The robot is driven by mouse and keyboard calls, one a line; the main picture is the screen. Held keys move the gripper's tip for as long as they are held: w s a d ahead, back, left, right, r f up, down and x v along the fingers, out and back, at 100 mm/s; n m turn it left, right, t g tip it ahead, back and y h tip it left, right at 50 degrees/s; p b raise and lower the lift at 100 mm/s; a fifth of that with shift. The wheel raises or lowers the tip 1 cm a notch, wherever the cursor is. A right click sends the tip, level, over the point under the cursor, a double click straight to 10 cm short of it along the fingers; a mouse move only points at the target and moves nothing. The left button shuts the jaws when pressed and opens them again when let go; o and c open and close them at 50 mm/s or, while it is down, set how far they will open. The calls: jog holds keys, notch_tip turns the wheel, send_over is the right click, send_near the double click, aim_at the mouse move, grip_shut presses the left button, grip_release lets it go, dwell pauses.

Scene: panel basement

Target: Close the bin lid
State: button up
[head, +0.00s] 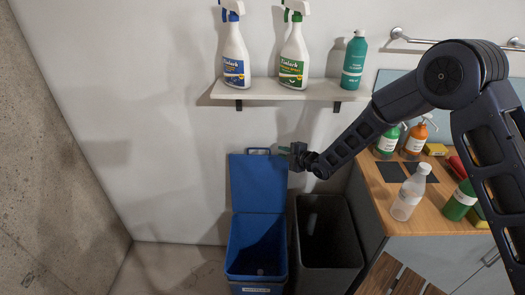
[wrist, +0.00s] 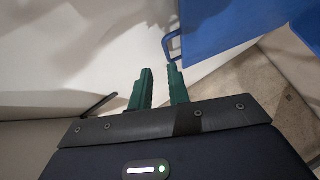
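The blue bin (head: 257,245) stands on the floor against the wall in the head view. Its blue lid (head: 258,184) is open, upright against the wall, with a loop handle (head: 258,151) on its top edge. In the wrist view the lid (wrist: 235,35) fills the upper right and the handle (wrist: 171,46) lies just beyond my fingertips. My gripper (head: 285,150) is at the right of the lid's top edge. Its two green fingers (wrist: 163,78) are apart with a narrow gap, empty; the handle is not between them.
A dark open bin (head: 326,232) stands right of the blue bin. Above is a wall shelf (head: 280,91) with two spray bottles and a teal bottle (head: 354,62). A wooden counter (head: 400,212) with several bottles is at the right. The floor at the left (head: 160,268) is clear.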

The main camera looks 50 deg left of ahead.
aim_at(261, 149)
jog(key=x, duration=0.4)
jog(key=s+x, duration=0.1)
jog(key=x, duration=0.6)
jog(key=shift+s+a+f, duration=0.2)
jog(key=shift+s+f, duration=0.15)
jog(key=shift+f, duration=0.1)
grip_shut()
